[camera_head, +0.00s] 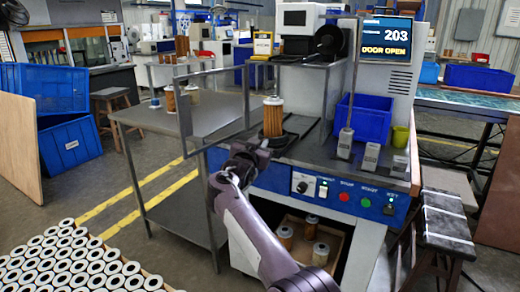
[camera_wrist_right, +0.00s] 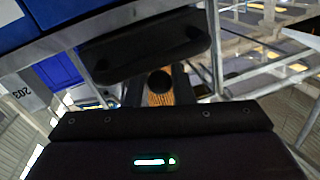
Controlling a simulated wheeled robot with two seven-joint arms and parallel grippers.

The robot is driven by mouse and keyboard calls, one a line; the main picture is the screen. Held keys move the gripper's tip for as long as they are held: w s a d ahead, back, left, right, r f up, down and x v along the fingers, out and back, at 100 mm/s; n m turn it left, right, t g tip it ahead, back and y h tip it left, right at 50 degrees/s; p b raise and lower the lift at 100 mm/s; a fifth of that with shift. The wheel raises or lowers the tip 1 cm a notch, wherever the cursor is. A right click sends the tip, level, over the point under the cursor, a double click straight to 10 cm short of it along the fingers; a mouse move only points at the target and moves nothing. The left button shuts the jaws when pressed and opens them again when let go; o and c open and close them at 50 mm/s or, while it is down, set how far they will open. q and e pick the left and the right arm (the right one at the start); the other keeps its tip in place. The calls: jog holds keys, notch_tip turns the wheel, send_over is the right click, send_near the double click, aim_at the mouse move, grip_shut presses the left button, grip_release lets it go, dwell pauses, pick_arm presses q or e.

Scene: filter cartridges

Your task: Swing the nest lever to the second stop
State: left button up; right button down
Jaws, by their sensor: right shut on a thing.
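My right gripper (camera_head: 256,148) is at the front edge of the machine's worktop, just below the nest (camera_head: 281,139). It also shows in the right wrist view (camera_wrist_right: 157,88), with its dark fingers shut around a small round black knob (camera_wrist_right: 160,81), which I take to be the end of the nest lever. The rest of the lever is hidden by the gripper, so I cannot tell its angle or which stop it is at. An orange pleated filter cartridge (camera_head: 273,117) stands upright in the nest, and part of it shows behind the knob (camera_wrist_right: 160,99). My left gripper is not in view.
A blue bin (camera_head: 364,117) and small upright grey blocks (camera_head: 345,142) stand to the right. Buttons (camera_head: 345,197) line the front panel.

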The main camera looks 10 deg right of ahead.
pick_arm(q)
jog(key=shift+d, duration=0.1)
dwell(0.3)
pick_arm(e)
jog(key=c, duration=1.3)
grip_release()
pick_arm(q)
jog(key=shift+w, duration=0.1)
